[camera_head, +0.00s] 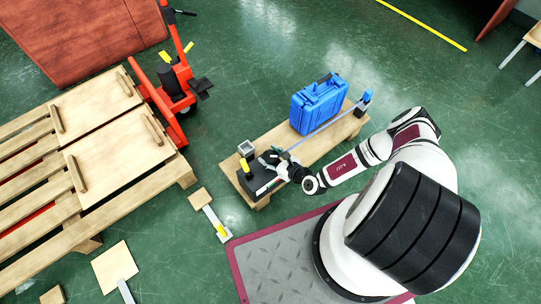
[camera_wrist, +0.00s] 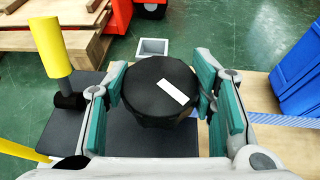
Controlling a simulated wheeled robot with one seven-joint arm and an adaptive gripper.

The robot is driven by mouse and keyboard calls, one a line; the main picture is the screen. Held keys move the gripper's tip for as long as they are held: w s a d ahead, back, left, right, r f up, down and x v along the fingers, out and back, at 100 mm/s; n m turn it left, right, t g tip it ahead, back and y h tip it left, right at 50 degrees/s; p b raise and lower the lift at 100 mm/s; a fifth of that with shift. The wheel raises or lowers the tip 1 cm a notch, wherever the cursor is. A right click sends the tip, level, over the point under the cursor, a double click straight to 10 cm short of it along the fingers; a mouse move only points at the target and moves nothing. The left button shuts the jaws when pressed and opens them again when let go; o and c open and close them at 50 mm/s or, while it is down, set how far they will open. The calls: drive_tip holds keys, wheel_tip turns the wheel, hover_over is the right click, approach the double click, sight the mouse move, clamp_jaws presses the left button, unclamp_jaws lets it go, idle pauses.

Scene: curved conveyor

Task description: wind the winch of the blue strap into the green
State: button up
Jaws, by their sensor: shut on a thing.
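The winch (camera_head: 256,183) is a dark block at the left end of a wooden bench. Its round black knob (camera_wrist: 158,88) with a white mark shows in the wrist view. My gripper (camera_wrist: 160,95) is shut on this knob, with a teal-padded finger at each side; it also shows over the winch in the head view (camera_head: 279,159). The blue strap (camera_head: 325,126) runs from the winch along the bench past a blue case (camera_head: 318,103) to a small blue-topped post (camera_head: 365,98). In the wrist view the strap (camera_wrist: 285,119) leaves to the right. I cannot make out a green zone.
A yellow-topped lever (camera_wrist: 50,47) stands left of the knob. A small grey open box (camera_head: 246,148) sits by the winch. A pallet (camera_head: 100,150) with boards and an orange pallet jack (camera_head: 172,85) stand left. Green floor is clear behind the bench.

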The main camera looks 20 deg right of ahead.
drive_tip(key=shift+a, duration=0.1)
drive_tip(key=o, duration=1.2)
drive_tip(key=shift+c, duration=0.2)
drive_tip(key=v, duration=1.2)
drive_tip(key=shift+r, duration=0.1)
